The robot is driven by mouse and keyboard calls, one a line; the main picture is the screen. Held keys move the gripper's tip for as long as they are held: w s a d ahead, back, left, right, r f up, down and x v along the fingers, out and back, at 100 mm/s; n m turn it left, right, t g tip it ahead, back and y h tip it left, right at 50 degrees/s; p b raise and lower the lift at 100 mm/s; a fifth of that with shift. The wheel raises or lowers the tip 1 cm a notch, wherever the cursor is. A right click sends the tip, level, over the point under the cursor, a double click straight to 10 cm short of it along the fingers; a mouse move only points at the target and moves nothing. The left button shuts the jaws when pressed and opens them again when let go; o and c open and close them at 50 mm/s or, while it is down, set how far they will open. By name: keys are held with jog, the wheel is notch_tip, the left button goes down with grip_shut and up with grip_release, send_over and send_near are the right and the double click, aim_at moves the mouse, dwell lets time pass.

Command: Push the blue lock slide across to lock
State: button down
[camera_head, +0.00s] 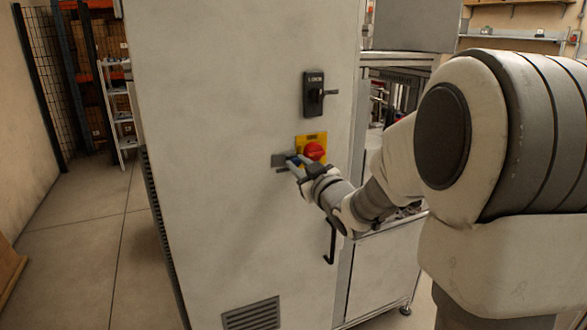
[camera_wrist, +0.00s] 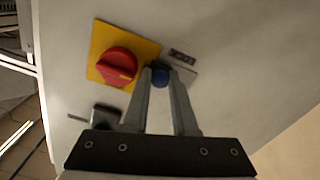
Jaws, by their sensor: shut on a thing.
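The blue lock slide (camera_wrist: 160,77) shows in the wrist view as a round blue knob on the cabinet front, beside a red rotary switch (camera_wrist: 117,66) on a yellow plate (camera_wrist: 97,42). My gripper (camera_wrist: 160,74) is shut on the blue knob, with one finger on each side of it. In the head view my gripper (camera_head: 292,163) reaches the cabinet just left of the red switch (camera_head: 314,151). The blue knob is only a small patch there (camera_head: 294,161), partly hidden by the fingers. A grey slide plate (camera_head: 279,160) extends to its left.
The tall grey cabinet (camera_head: 225,200) fills the middle of the head view. The floor (camera_head: 85,240) to the left is clear.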

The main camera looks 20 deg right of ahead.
jog(key=shift+d+r, duration=0.1)
jog(key=shift+d, duration=0.1)
jog(key=c, duration=0.7)
grip_release()
